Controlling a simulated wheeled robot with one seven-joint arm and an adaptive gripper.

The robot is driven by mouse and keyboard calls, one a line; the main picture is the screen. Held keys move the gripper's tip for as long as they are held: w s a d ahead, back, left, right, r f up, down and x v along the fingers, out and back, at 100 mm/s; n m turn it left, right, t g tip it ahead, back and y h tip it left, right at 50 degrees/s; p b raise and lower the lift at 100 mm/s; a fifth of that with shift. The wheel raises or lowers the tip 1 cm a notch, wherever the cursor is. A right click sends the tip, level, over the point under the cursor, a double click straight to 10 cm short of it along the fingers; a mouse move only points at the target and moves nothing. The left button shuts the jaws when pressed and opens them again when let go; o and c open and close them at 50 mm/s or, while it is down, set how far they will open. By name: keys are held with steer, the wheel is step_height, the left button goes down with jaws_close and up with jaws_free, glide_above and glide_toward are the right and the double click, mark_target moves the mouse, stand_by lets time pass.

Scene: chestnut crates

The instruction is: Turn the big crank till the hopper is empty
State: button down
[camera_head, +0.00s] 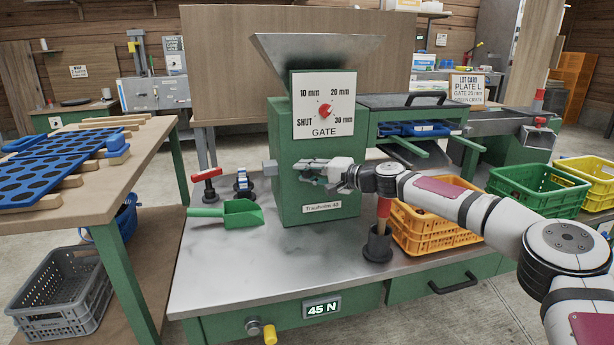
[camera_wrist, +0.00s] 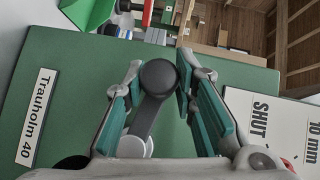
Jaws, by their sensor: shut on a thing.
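The big crank is on the front of the green machine (camera_head: 288,135) marked "Trauholm 40". In the wrist view its dark round knob (camera_wrist: 158,76) sits between my finger pads, and its grey arm (camera_wrist: 147,114) runs down to a pale hub. My gripper (camera_head: 306,172) is shut on this knob, with the fingers on either side of it. In the head view the fingers hide most of the crank. The metal hopper (camera_head: 318,48) is on top of the machine; its inside is hidden. A gate dial with a red knob (camera_head: 325,110) is below the hopper.
An orange crate (camera_head: 432,236) and a dark cup (camera_head: 377,246) holding a handle stand right, near my arm. A display (camera_head: 322,307) reads 45 N.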

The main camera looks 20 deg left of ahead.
steer(key=shift+s+a+r, duration=0.1)
steer(key=shift+a+r, duration=0.1)
steer(key=shift+r, duration=0.15)
steer(key=c, duration=1.3)
jaws_free()
steer(key=shift+f, duration=0.15)
steer(key=shift+d, duration=0.25)
steer(key=v, duration=1.1)
steer(key=shift+d, duration=0.3)
steer(key=shift+s, duration=0.1)
